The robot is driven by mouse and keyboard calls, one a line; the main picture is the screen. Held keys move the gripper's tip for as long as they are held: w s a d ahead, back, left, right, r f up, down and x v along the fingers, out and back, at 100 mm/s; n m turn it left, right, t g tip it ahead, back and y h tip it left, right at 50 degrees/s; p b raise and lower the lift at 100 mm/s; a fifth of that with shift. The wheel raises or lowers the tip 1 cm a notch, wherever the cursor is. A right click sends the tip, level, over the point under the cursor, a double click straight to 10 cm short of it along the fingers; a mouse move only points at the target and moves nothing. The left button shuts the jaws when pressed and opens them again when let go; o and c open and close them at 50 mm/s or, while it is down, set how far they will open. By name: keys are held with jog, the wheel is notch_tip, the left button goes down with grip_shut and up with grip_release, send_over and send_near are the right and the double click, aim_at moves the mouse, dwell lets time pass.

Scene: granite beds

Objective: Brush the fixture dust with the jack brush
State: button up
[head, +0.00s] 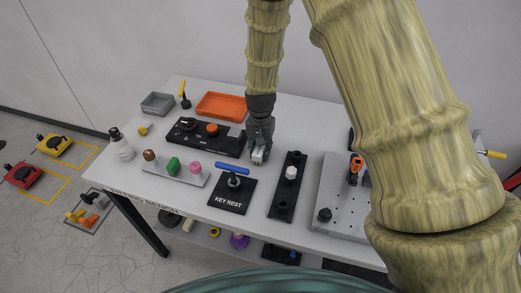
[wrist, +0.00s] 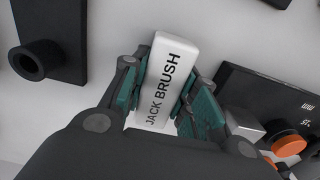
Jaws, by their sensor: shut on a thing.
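The jack brush (wrist: 168,68) is a white block lettered JACK BRUSH in the wrist view. My gripper (wrist: 164,98) is shut on it, with a teal-padded finger on each side. In the head view my gripper (head: 260,147) points down over the middle of the bench, with the brush's white end (head: 258,156) showing between the fingers. The brush's bristles are hidden. A grey plate with holes (head: 334,208), likely the fixture, lies to the right, partly hidden by my arm. I cannot make out any dust on it.
The white bench (head: 225,178) holds a black key rest (head: 230,201) with a blue T-handle, a black plate (head: 279,206) with a white knob, a black control box (head: 223,146), an orange tray (head: 222,104) and a white bottle (head: 122,148). An orange-and-black tool (head: 355,168) stands on the grey plate.

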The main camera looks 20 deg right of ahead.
jog(key=shift+r+p, duration=2.75)
jog(key=shift+r, duration=1.2)
